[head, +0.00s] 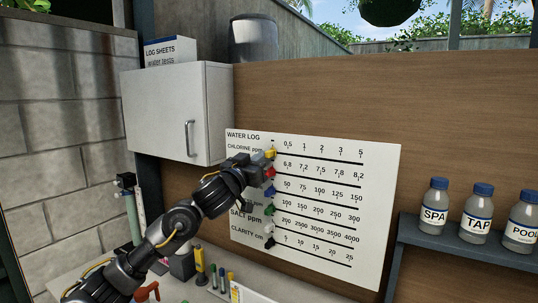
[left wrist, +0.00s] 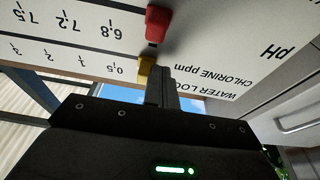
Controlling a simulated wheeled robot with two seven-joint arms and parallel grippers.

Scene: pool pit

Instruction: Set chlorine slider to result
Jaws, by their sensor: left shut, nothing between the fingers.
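The white water log board (head: 385,165) hangs on the wooden wall, with printed scales in rows. The yellow chlorine slider (head: 270,153) is at the left end of the top row, left of the 0.5 mark; it also shows in the left wrist view (left wrist: 147,70). My left gripper (head: 260,159) is shut and empty, with its fingertips (left wrist: 161,88) on the yellow slider's left side, away from the 0.5 mark. I cannot tell whether they touch it. The red pH slider (head: 269,172) sits just below. My right gripper is not in view.
Below are a blue slider (head: 269,191), a green slider (head: 269,209) and a black slider (head: 269,243). A white cabinet (head: 165,110) stands close left of the board. Bottles marked SPA (head: 433,214), TAP (head: 478,225) and POOL (head: 522,235) stand on a shelf at right.

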